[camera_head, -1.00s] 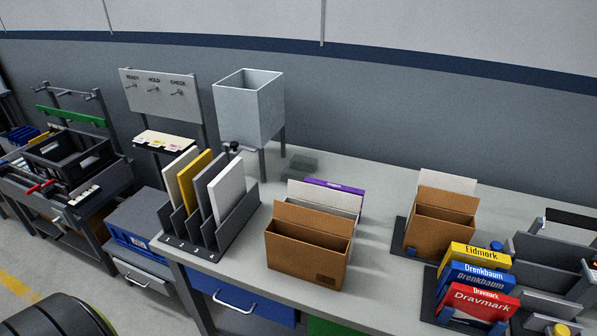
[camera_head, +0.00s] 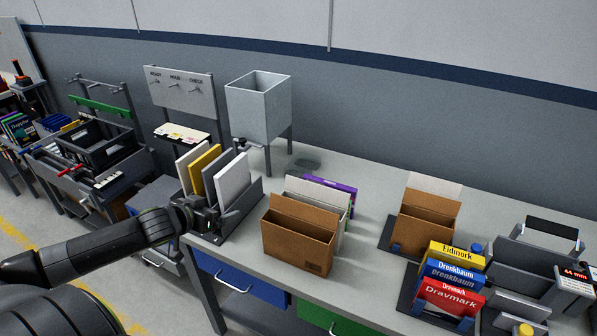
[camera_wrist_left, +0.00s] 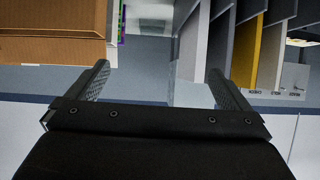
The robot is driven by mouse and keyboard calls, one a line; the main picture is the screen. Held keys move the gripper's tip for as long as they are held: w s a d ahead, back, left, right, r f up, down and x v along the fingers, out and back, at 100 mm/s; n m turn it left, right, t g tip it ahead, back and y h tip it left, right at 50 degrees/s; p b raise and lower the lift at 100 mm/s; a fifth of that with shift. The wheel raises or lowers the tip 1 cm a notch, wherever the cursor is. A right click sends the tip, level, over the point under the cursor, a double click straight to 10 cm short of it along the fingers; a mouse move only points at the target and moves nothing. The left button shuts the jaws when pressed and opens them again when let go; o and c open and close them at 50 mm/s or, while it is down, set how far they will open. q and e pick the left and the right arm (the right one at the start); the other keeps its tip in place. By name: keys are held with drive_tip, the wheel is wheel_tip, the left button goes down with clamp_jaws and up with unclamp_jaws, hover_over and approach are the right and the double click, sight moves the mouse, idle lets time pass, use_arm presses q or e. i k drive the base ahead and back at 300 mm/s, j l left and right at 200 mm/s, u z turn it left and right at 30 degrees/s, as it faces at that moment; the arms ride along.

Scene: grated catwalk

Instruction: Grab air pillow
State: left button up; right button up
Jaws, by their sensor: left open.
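No air pillow shows clearly. A small grey-green, see-through flat thing (camera_head: 305,163) lies on the table by the foot of the grey bin (camera_head: 258,105); it may be the air pillow, but I cannot be sure. My left gripper (camera_head: 208,213) is at the table's front left, in front of or beside the slotted rack (camera_head: 244,212). In the left wrist view its fingers (camera_wrist_left: 159,70) are open with nothing gripped between them. The rack's upright panels show to the right and a brown carton (camera_wrist_left: 55,45) to the left. My right gripper is out of view.
A brown open carton (camera_head: 297,247) stands right of the rack, with a purple box (camera_head: 330,183) behind it. Another carton (camera_head: 420,225) and several coloured boxes (camera_head: 448,277) stand farther right. The table (camera_head: 368,205) is bare between the cartons.

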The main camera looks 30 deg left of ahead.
sight(292, 169)
drive_tip(key=i+j, duration=0.1)
drive_tip(key=i, duration=0.9)
